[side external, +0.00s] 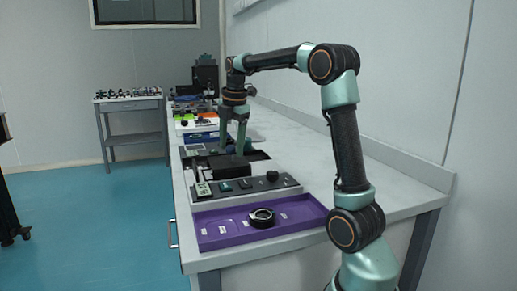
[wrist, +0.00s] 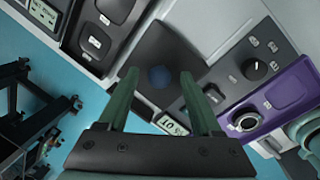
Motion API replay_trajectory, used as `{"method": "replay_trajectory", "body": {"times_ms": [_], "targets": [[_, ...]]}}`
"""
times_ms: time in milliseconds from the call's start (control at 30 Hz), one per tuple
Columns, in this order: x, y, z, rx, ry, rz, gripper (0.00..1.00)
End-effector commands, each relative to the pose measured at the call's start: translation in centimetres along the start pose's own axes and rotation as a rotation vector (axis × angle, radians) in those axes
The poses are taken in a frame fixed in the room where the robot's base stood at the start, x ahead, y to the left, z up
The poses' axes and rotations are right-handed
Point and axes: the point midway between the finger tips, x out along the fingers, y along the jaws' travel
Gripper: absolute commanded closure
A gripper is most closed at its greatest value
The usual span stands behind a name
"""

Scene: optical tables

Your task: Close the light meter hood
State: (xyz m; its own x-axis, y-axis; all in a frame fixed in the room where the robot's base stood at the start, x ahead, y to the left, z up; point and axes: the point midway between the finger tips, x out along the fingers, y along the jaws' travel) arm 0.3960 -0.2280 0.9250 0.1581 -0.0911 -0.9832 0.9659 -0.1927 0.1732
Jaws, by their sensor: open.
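My gripper (side external: 233,144) is open, fingers pointing down, over a dark box-like part that looks like the light meter hood (side external: 229,168). In the wrist view the open fingertips (wrist: 160,75) straddle a dark blue round spot on the dark part (wrist: 160,42). Nothing is held between the fingers. I cannot tell whether the fingertips touch the hood, or how far the hood stands open. A grey control panel (side external: 240,198) with a black knob and a small display sits just in front of it; the panel's knob (wrist: 255,69) also shows in the wrist view.
A purple tray (side external: 225,235) holding a black ring-shaped part (side external: 262,217) lies at the near table end. Several other instruments, including an orange one (side external: 196,126), line the far left side. The white tabletop (side external: 300,160) to the right is clear.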

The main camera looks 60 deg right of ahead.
Motion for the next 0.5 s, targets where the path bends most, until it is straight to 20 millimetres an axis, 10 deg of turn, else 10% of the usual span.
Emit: {"method": "replay_trajectory", "body": {"times_ms": [300, 500], "targets": [[0.21, 0.01, -0.02, 0.0, 0.0, 0.0, 0.38], [0.2, -0.01, -0.01, 0.0, 0.0, -0.001, 1.0]]}}
